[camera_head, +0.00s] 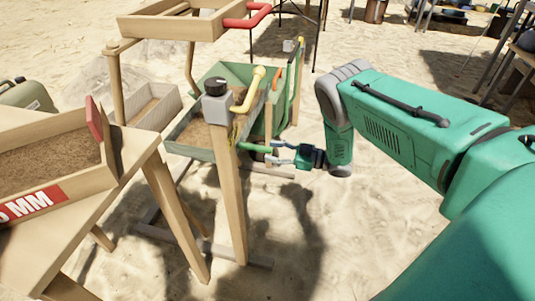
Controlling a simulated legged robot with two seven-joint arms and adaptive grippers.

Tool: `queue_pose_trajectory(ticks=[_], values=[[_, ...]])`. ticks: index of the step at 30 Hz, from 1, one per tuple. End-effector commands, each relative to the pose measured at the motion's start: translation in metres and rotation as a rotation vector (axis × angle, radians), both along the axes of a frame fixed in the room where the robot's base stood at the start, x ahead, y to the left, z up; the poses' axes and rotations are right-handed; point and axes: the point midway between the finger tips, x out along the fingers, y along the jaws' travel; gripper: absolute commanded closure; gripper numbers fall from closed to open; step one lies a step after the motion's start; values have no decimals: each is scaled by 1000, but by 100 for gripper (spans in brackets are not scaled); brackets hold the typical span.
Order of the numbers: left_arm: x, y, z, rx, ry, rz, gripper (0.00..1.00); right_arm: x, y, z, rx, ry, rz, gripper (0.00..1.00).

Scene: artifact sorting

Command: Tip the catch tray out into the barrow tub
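A tray of brown sand with grey-green walls (187,150) sits low in the wooden stand, and I take it to be the catch tray. A green handle (252,147) sticks out from its right side. My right gripper (273,152) is at the outer end of this handle. Its fingers look parted, with the handle end between them; I cannot tell whether they touch it. A green tub (240,72) stands just behind the tray, probably the barrow tub, partly hidden by the stand post. My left gripper is not in view.
The wooden stand (229,200) carries a grey box with a black knob and a yellow handle (250,92). An upper tray with a red handle (246,17) is above. A sand-filled box (40,165) lies on the left table.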

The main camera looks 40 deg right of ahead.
Motion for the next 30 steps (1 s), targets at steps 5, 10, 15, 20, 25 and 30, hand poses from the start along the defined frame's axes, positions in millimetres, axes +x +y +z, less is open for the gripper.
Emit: queue_pose_trajectory(ticks=[5, 10, 15, 20, 25, 30], values=[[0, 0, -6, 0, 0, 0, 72, 13, 9, -2, 4, -1, -1, 61], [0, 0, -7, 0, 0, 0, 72, 16, 11, -1, 5, 0, -2, 61], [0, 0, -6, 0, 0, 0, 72, 16, 12, -1, 4, -1, -1, 61], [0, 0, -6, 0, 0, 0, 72, 16, 13, 0, 2, -1, -2, 100], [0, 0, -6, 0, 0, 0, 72, 17, 13, 1, 4, -2, 0, 100], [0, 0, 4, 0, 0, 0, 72, 18, 22, 11, 22, 7, 2, 100]])
